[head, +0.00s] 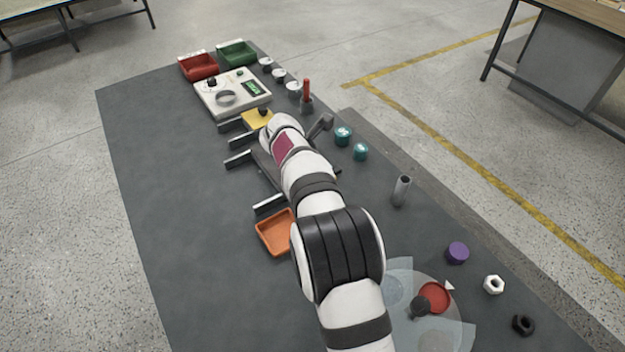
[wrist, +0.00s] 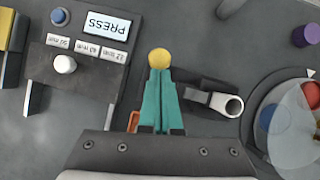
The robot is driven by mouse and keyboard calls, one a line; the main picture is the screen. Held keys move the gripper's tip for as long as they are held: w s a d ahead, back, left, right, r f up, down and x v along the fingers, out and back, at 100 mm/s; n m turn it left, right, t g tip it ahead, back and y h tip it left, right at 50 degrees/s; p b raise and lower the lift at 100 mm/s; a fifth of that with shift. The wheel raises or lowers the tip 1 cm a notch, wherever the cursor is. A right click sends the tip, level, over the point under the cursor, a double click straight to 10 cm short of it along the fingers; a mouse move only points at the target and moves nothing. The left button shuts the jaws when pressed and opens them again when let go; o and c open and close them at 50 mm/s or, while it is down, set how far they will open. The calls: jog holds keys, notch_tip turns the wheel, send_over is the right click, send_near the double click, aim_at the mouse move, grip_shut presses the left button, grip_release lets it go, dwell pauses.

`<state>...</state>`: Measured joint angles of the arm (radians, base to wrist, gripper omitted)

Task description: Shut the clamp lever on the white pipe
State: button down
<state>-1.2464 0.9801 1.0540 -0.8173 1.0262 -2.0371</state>
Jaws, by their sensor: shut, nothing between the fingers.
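My gripper (wrist: 160,74) shows in the wrist view as two teal fingers drawn together at their tips, shut and empty. A yellow ball (wrist: 159,58) shows right at the fingertips; I cannot tell whether they touch it or what it is fixed to. To the right of the fingers is a dark clamp-like block (wrist: 205,88) with a pale ring (wrist: 232,105) at its right end, perhaps the pipe's end. The fingers are apart from this ring. A clamp lever cannot be made out with certainty. In the head view my arm hides the gripper and the clamp.
A panel with a PRESS screen (wrist: 107,24) and a white knob (wrist: 64,64) lies left of the fingers. An orange tray (head: 275,234), a metal tube (head: 401,191), a purple cap (head: 457,252) and a round disc (head: 450,318) surround my arm. The table's left side is clear.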

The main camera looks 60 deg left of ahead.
jog(key=shift+w, duration=0.75)
jog(key=shift+f, duration=0.1)
jog(key=w+v, duration=0.1)
jog(key=v, duration=1.2)
jog(key=shift+w+d+r, duration=0.2)
jog(key=shift+w+r, duration=0.05)
jog(key=shift+r, duration=0.15)
